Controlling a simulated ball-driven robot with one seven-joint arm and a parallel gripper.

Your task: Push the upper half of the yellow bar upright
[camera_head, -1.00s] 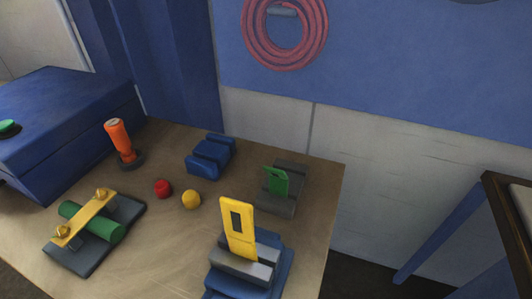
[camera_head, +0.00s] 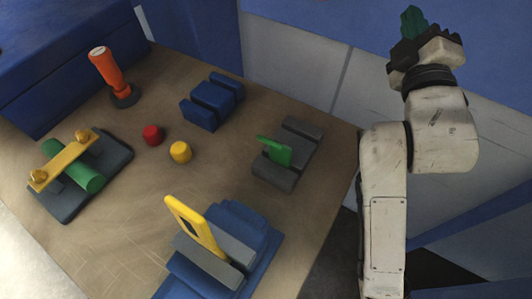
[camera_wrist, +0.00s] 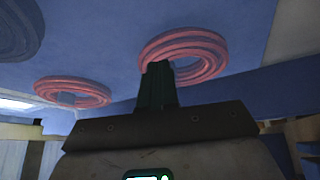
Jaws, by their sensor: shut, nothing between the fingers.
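The yellow bar (camera_head: 193,226) stands in a grey clamp (camera_head: 208,262) on a blue base (camera_head: 243,226) at the front of the table. My gripper (camera_head: 411,20) is raised high at the upper right of the head view, well away from the bar, with green fingers shut and empty. In the wrist view the shut fingers (camera_wrist: 158,86) point up towards the wall. The bar is not in the wrist view.
A green piece in a grey block (camera_head: 288,154), a blue block (camera_head: 211,101), red (camera_head: 152,135) and yellow (camera_head: 180,152) knobs, an orange handle (camera_head: 106,68) and a green cylinder (camera_head: 86,178) under a yellow strip stand on the table. Coiled red hose (camera_wrist: 190,52) hangs on the wall.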

